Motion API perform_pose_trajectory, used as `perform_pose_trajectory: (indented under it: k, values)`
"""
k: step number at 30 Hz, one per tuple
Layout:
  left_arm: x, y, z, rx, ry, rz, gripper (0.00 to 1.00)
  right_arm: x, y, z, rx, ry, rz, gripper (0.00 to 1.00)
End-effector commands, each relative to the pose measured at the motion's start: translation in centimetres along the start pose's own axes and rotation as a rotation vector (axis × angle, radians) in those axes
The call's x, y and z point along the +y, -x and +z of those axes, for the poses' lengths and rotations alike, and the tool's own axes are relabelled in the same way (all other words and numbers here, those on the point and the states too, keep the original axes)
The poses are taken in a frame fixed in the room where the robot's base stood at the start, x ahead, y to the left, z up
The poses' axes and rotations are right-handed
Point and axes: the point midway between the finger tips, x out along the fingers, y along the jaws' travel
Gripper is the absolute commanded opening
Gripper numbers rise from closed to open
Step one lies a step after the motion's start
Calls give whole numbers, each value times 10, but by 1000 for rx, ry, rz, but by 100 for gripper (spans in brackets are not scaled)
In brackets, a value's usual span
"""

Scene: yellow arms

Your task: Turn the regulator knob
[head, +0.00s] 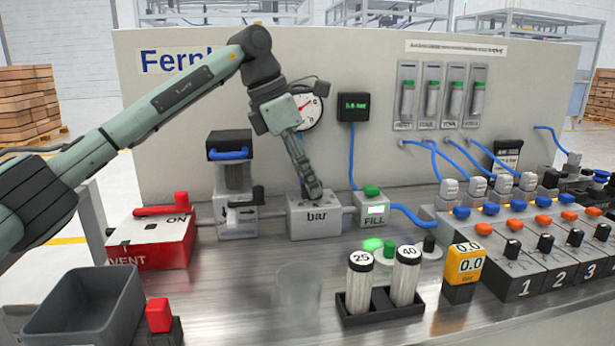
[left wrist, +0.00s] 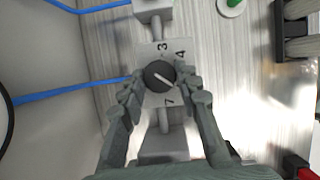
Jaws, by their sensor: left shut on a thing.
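The regulator block marked "bar" (head: 315,222) stands on the bench in the middle of the head view, between the filter unit and the "FILL" block. In the left wrist view its dark round knob (left wrist: 159,75) has a light pointer line running from upper left to lower right, with numbers such as 3, 4 and 7 around it. My left gripper (head: 312,192) reaches down onto the block from above. In the left wrist view its fingers (left wrist: 159,85) are shut on the knob, one on each side. The knob is hidden behind the fingers in the head view. My right gripper is not in view.
A round gauge (head: 309,112) is on the panel behind my wrist. A filter unit (head: 236,205) and a red "ON" valve block (head: 150,240) stand left. The "FILL" block (head: 374,222) stands right. Two cylinders in a black rack (head: 380,307) and a grey bin (head: 85,305) are in front.

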Motion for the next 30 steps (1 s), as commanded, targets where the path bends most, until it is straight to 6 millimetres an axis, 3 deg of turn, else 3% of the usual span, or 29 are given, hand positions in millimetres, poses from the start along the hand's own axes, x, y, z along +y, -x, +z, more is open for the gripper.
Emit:
perform_pose_trajectory:
  k: [11,30]
  values:
    - [-1,0,0,0,96,41,3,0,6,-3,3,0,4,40]
    - [-5,-2,2,-1,622,262,3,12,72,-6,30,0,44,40]
